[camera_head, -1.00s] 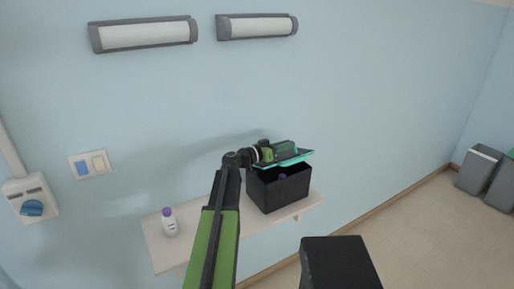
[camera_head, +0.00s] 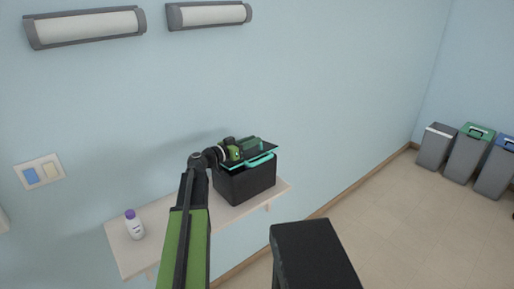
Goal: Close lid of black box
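A black box (camera_head: 246,184) stands on a small wall shelf. Its lid (camera_head: 262,157), dark with a teal edge, lies over the top of the box, slightly tilted, with little or no gap showing. My gripper (camera_head: 241,150), green and black, is at the lid's upper side and appears to touch it. Its fingers are too small and partly hidden to tell whether they are open or shut. The inside of the box is hidden.
A white bottle with a purple cap (camera_head: 134,225) stands at the left end of the shelf (camera_head: 160,217). Several bins (camera_head: 467,152) stand far right on open floor. The wall has lamps (camera_head: 86,27) and a switch plate (camera_head: 39,173).

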